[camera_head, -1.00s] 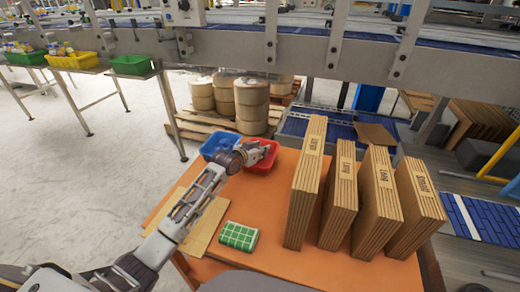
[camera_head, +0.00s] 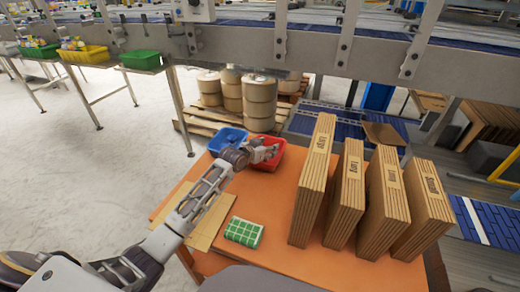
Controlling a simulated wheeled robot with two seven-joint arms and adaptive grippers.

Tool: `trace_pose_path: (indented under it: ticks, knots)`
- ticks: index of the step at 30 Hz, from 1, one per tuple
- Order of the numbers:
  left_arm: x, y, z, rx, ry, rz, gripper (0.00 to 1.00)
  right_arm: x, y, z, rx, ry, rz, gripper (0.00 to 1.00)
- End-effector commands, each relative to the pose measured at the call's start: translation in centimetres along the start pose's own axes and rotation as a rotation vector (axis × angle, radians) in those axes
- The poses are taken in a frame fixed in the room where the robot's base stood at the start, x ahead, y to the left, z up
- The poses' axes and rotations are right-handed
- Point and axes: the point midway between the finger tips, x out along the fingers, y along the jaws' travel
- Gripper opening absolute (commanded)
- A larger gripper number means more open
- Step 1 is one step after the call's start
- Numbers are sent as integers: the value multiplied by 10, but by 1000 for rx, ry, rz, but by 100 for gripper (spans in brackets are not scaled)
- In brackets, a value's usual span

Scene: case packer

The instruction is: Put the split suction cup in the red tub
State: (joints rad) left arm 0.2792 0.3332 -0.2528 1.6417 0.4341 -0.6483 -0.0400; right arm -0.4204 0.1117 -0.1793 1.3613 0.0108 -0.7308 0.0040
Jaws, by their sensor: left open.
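The red tub (camera_head: 274,161) stands at the back of the orange table, right of the blue tub (camera_head: 225,140). My left gripper (camera_head: 272,151) is open at the red tub, its fingers over the tub's opening and covering part of it. I cannot make out a split suction cup; the inside of the red tub is partly hidden by the gripper. My right gripper is not in view.
Several upright stacks of flat cardboard (camera_head: 314,182) fill the right of the orange table (camera_head: 275,262). A green checked cloth-like block (camera_head: 243,232) lies at the front, beside a flat cardboard sheet (camera_head: 208,222). The table's middle is clear.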

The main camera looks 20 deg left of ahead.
Motion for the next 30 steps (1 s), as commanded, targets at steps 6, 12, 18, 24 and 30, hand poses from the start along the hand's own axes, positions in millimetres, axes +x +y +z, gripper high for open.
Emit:
trace_pose_path:
  ticks: [6,12,18,24,30]
  knots:
    - [-8,0,-9,0,0,0,56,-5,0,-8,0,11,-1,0]
    - [-25,0,-9,0,0,0,56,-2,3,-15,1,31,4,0]
    - [-46,0,-9,1,0,-1,56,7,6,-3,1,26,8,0]
    - [-67,0,-9,0,-1,0,56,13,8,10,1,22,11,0]
    - [-87,0,-9,1,-1,0,56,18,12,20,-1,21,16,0]
